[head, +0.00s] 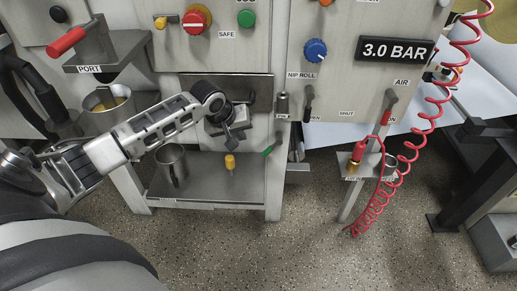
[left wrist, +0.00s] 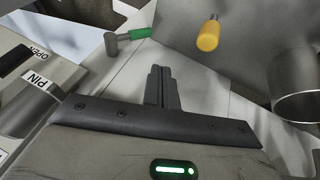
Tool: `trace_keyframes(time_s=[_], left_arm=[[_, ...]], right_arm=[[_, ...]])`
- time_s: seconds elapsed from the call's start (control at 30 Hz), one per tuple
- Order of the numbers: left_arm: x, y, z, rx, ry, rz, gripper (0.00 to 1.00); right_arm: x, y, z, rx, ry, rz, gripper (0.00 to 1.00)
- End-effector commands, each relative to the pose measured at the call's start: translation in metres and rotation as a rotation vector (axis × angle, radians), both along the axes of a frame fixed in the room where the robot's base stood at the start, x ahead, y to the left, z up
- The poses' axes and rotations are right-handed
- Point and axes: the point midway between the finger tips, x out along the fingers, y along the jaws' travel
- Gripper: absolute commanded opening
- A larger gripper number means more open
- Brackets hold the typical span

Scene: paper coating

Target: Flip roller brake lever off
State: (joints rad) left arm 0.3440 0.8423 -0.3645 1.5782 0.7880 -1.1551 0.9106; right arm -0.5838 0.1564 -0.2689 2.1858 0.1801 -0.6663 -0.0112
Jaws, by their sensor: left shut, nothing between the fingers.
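No label reading roller brake shows, so I cannot tell for sure which lever it is. A lever with a green handle (head: 272,145) sticks out from the frame post below the pin label; it also shows at the top of the left wrist view (left wrist: 135,34). A yellow-handled part (head: 230,162) stands to its left and shows in the left wrist view (left wrist: 208,35). My left gripper (head: 236,138) is shut and empty, left of the green handle and above the yellow one. Its closed fingers (left wrist: 161,85) touch neither handle in the left wrist view. My right gripper is out of view.
A metal mug (head: 171,165) stands on the lower shelf (head: 205,190). A nip roll lever (head: 308,103) and an air lever (head: 389,106) are on the panel to the right. A coiled red hose (head: 405,150) hangs there. The floor in front is clear.

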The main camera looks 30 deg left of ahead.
Motion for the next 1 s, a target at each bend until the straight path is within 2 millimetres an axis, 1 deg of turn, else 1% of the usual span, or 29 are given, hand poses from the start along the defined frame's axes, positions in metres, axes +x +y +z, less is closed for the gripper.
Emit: trace_keyframes(time_s=[0.03, 0.13, 0.27, 0.33, 0.43, 0.53, 0.73, 1.0], left_arm=[[0.006, -0.001, -0.014, -0.004, -0.001, 0.0, 0.0], [0.017, -0.002, -0.034, -0.004, -0.001, 0.001, 0.0], [0.03, -0.002, -0.059, -0.002, -0.001, 0.001, 0.0], [0.036, -0.003, -0.07, -0.002, 0.0, 0.0, 0.0], [0.046, -0.014, -0.077, -0.002, -0.002, -0.003, 0.0], [0.052, -0.02, -0.082, -0.001, -0.003, -0.002, 0.0], [0.057, -0.024, -0.086, 0.0, -0.001, -0.001, 0.0], [0.057, -0.025, -0.086, 0.0, -0.001, 0.0, 0.0]], right_arm=[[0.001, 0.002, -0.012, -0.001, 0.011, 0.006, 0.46], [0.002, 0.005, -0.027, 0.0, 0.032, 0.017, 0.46], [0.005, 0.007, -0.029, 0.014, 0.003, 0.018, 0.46], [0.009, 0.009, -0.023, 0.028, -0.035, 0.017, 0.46], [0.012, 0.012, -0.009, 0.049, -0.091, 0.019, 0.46], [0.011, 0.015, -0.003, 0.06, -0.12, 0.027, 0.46], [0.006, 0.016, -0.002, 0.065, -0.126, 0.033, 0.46], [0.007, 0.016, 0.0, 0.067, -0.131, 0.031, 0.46]])
